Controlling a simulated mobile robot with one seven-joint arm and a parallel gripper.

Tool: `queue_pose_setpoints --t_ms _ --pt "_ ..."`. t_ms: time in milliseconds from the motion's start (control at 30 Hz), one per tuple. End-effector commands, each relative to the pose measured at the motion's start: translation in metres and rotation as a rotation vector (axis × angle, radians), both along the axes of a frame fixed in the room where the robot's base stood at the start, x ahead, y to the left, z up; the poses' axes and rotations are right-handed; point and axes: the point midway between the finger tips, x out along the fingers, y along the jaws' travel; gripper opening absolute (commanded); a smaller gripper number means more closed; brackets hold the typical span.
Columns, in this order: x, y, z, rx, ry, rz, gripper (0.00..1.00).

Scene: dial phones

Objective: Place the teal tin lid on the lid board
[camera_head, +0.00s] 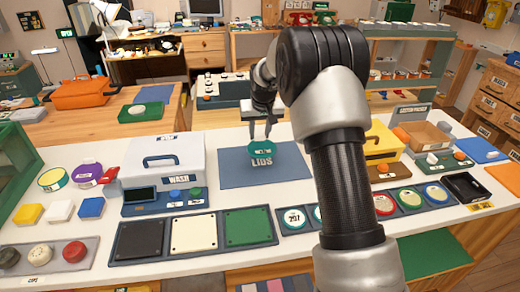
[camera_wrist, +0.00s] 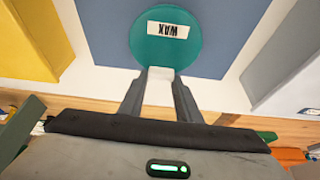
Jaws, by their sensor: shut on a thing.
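The teal tin lid (camera_head: 258,152) is a round disc. Its white label reads WAX in the wrist view (camera_wrist: 185,52). My gripper (camera_head: 260,137) is shut on the lid's near edge in the wrist view (camera_wrist: 158,74), with a finger on each side. The lid is over the blue lid board (camera_head: 225,173), which is marked LIDS and also fills the middle of the wrist view (camera_wrist: 105,35). I cannot tell whether the lid touches the board or hangs just above it.
A white box (camera_head: 163,160) stands left of the board, and a yellow box (camera_head: 383,145) stands right. Black, cream and green panels (camera_head: 194,232) and a row of round dials (camera_head: 412,200) lie in front. The rest of the board is bare.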

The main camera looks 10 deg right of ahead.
Motion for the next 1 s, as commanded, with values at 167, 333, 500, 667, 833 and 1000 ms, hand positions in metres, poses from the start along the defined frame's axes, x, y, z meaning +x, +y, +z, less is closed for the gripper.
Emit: queue_pose_setpoints --t_ms 167,333,500,667,833,1000 --pt "-0.001 0.000 -0.022 0.000 0.002 0.000 0.09" --pt "0.000 0.000 -0.048 0.000 -0.001 0.001 0.09" --pt "0.000 0.000 -0.051 0.000 -0.002 0.000 0.09" --pt "0.000 0.000 -0.052 0.000 -0.002 0.000 0.09" --pt "0.000 0.000 -0.054 0.000 -0.002 0.000 0.44" --pt "0.000 0.000 -0.054 0.000 -0.002 0.000 0.49"
